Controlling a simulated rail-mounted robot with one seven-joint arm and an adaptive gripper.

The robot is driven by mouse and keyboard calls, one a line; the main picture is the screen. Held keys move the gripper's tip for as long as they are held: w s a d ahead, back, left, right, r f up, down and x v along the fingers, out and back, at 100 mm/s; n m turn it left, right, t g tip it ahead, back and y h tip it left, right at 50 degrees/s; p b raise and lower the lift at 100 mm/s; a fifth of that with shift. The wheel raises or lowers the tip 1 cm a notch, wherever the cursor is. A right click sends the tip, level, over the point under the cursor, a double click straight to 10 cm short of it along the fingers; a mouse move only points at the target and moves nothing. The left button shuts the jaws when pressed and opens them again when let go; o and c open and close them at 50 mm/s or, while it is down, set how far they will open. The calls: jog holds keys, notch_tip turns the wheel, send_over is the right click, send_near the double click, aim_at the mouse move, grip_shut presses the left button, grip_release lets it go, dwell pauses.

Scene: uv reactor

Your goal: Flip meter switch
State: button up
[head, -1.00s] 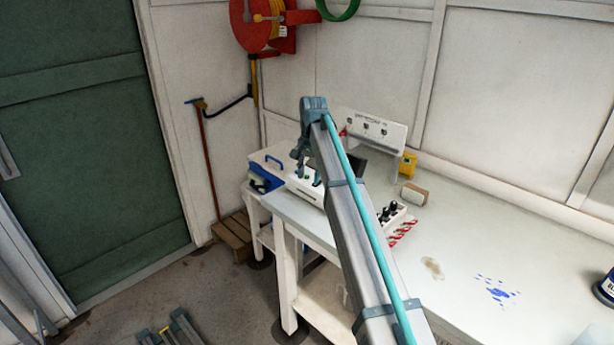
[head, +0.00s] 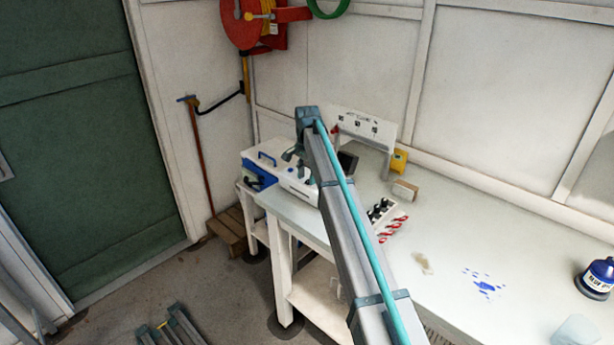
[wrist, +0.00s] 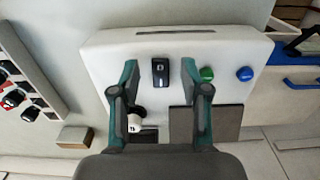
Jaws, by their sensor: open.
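A white meter box (head: 302,192) stands on the bench, partly hidden by my arm in the head view. In the wrist view, the box's white top face (wrist: 105,75) carries a small black switch (wrist: 160,71), a green button (wrist: 207,73) and a blue button (wrist: 246,73). A dark grey panel (wrist: 225,122) and a black-and-white knob-like part (wrist: 136,122) lie nearer the palm. My gripper (wrist: 160,66) is open and empty, its fingertips on either side of the switch. It also shows small above the box in the head view (head: 289,156). Contact cannot be told.
A blue-handled white case (head: 258,168) sits left of the box. A rack with black and red items (head: 380,210), a brown block (head: 404,191) and a yellow box (head: 399,161) are to the right. A white panel stand (head: 365,125) is behind.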

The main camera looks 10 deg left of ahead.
jog(key=shift+f, duration=0.6)
grip_shut()
jog(key=shift+w+d+r+g+y+p, duration=0.15)
jog(key=shift+w+r+g+y+p, duration=0.2)
jog(key=shift+g+p, duration=0.25)
jog(key=shift+g+y+p, duration=0.4)
jog(key=shift+g+y, duration=0.15)
jog(key=shift+g, duration=0.05)
jog(key=shift+f, duration=0.15)
grip_release()
